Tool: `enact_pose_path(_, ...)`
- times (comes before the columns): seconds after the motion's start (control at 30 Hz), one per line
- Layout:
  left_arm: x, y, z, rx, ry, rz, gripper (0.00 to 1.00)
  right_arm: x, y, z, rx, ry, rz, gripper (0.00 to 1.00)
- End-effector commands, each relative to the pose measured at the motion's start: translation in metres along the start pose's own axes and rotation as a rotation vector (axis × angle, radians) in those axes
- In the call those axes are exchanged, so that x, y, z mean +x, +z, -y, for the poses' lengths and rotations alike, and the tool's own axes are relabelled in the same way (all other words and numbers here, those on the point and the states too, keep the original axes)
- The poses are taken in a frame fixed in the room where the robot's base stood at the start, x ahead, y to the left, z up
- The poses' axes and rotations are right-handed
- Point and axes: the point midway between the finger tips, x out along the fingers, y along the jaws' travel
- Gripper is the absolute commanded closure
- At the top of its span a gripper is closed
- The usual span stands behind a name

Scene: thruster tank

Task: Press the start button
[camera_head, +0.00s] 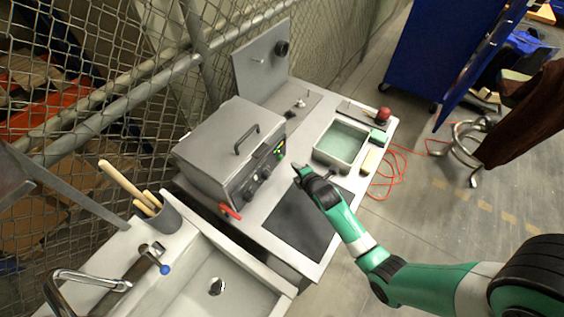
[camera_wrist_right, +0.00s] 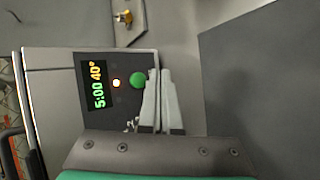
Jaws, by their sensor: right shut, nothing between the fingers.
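The grey thruster tank (camera_head: 225,150) stands on the counter with its handled lid down. Its front panel shows in the right wrist view, with a display (camera_wrist_right: 95,85) reading 5:00 and 40°, a small lit orange-white light (camera_wrist_right: 116,83) and a round green button (camera_wrist_right: 138,80). The button is small in the head view. My right gripper (camera_head: 297,172) is shut and empty, in front of the panel's right end. In the right wrist view its pale fingers (camera_wrist_right: 162,76) lie close together, their tips just right of the button. I cannot tell whether they touch it. My left gripper is out of view.
A red-handled valve (camera_head: 229,212) sticks out at the tank's lower front corner. A dark mat (camera_head: 300,222) lies below my right gripper. A green-lined tray (camera_head: 341,146) stands to the right, and a sink (camera_head: 215,260) is at the front left.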

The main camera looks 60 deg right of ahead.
Motion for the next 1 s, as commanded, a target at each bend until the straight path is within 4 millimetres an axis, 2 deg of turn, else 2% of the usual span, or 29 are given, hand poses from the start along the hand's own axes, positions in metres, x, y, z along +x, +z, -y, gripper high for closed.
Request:
enact_pose_path(0.23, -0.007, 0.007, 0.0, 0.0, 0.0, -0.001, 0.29, 0.015, -0.011, -0.01, -0.001, -0.001, -0.001, 1.0)
enact_pose_path(1.0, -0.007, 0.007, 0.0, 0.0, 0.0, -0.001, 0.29, 0.015, -0.011, -0.012, 0.0, -0.001, 0.0, 1.0)
